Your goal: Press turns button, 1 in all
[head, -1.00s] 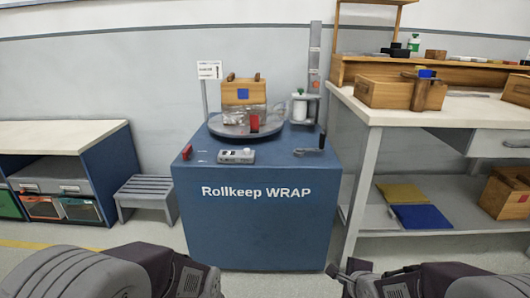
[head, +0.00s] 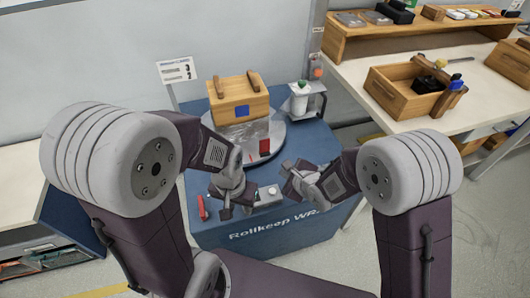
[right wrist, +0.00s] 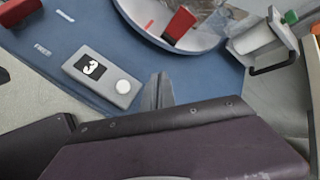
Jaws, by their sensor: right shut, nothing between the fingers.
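The grey control box (head: 268,194) lies on the blue wrap machine's top near its front edge. In the right wrist view, the box (right wrist: 102,76) has a dark-and-white display (right wrist: 91,67) reading 3 and a round white button (right wrist: 123,86). My right gripper (head: 290,182) is shut and empty, just right of and behind the box. In the right wrist view its fingertips (right wrist: 160,88) are beside the box, apart from the button. My left gripper (head: 225,211) is left of the box; its jaw opening is unclear.
Behind the grippers, a round turntable (head: 291,135) carries a wooden box (head: 238,100) above clear wrap, with a red block (head: 264,147). A red part (head: 202,208) is front left. A card sign (head: 176,71) and a white roll (head: 299,98) stand at the back. A workbench is right.

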